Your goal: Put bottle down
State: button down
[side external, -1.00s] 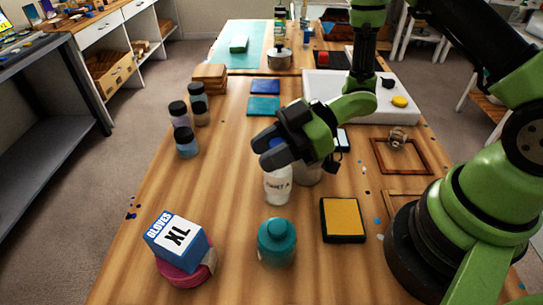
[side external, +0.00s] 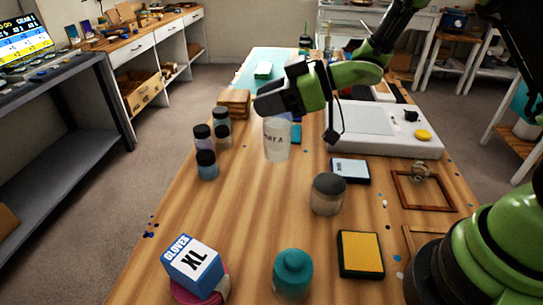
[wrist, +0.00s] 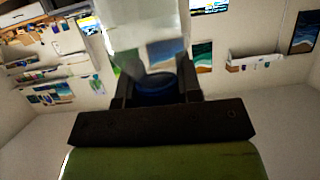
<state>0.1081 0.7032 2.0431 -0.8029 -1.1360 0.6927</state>
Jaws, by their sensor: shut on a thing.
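The bottle (side external: 277,142) is translucent white with dark lettering ending in "A". It hangs roughly upright below my gripper (side external: 278,106) in the side view, over the middle of the wooden table. It looks lifted off the table, but the exact height is hard to tell. In the wrist view my gripper (wrist: 156,92) is shut around the bottle's blue cap (wrist: 155,86), and the bottle's pale body (wrist: 142,30) stretches toward the top of the picture. In the side view my fingers hide the cap.
A grey-lidded jar (side external: 327,194) stands right of the bottle. Dark-capped jars (side external: 206,165) stand left. A teal bottle (side external: 292,272) and a gloves box (side external: 192,265) are in front. Bare wood lies in front of the bottle.

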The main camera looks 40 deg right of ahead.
jog(key=w+d+m+t+h, duration=0.3)
jog(key=w+d+m+h, duration=0.15)
jog(key=w, duration=0.55)
notch_tip(320, 180, down, 9)
jog(key=shift+d, duration=0.45)
jog(key=c, duration=0.8)
grip_release()
jog(key=shift+f, duration=0.1)
jog(key=shift+m+h, duration=0.25)
jog(key=v, duration=1.2)
